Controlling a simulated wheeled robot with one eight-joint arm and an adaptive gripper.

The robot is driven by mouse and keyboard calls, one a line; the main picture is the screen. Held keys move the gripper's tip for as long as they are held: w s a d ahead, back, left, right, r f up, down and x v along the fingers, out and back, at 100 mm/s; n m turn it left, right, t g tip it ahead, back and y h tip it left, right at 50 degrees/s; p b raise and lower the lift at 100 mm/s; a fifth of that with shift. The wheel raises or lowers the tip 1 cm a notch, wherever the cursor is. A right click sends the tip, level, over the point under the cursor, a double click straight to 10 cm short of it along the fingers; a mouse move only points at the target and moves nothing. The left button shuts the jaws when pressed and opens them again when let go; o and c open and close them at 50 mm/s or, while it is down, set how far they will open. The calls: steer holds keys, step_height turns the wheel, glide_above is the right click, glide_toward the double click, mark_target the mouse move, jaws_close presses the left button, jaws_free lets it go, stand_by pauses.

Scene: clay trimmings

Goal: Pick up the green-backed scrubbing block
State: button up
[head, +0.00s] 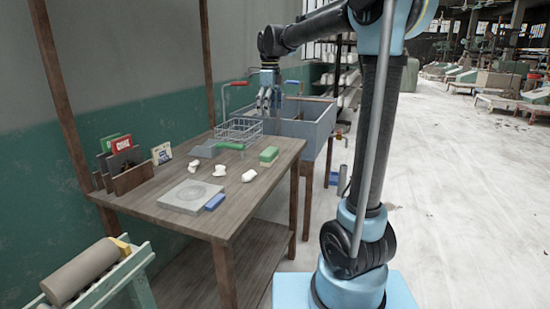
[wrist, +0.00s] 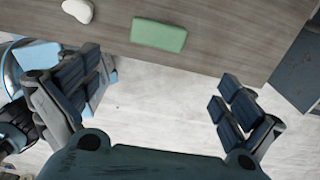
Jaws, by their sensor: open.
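The green-backed scrubbing block (head: 269,154) lies on the wooden table near its right edge in the head view, green side up over a pale layer. In the wrist view the block (wrist: 158,36) lies at the top middle, near the table's edge. My gripper (wrist: 160,95) is open and empty, its fingers spread wide over the floor beside the table edge, apart from the block. In the head view my gripper (head: 268,100) hangs above the far end of the table, near the wire basket and the sink.
The wooden table (head: 238,200) holds white clay lumps (head: 220,170), a grey slab (head: 188,196), a blue block (head: 215,201), a green-handled tool (head: 229,146) and a wire basket (head: 240,130). A grey sink (head: 315,118) with red and blue taps stands behind. A card rack (head: 130,172) is at left.

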glide_above(269, 151)
step_height(269, 151, down, 11)
steer(key=shift+w+r, duration=0.1)
steer(key=shift+w, duration=0.05)
steer(key=shift+f, duration=3.3)
steer(key=shift+c, duration=0.2)
steer(key=shift+s, duration=0.2)
steer(key=c, duration=0.9)
steer(key=shift+r, duration=0.1)
step_height(269, 151, up, 10)
steer(key=shift+f, duration=0.1)
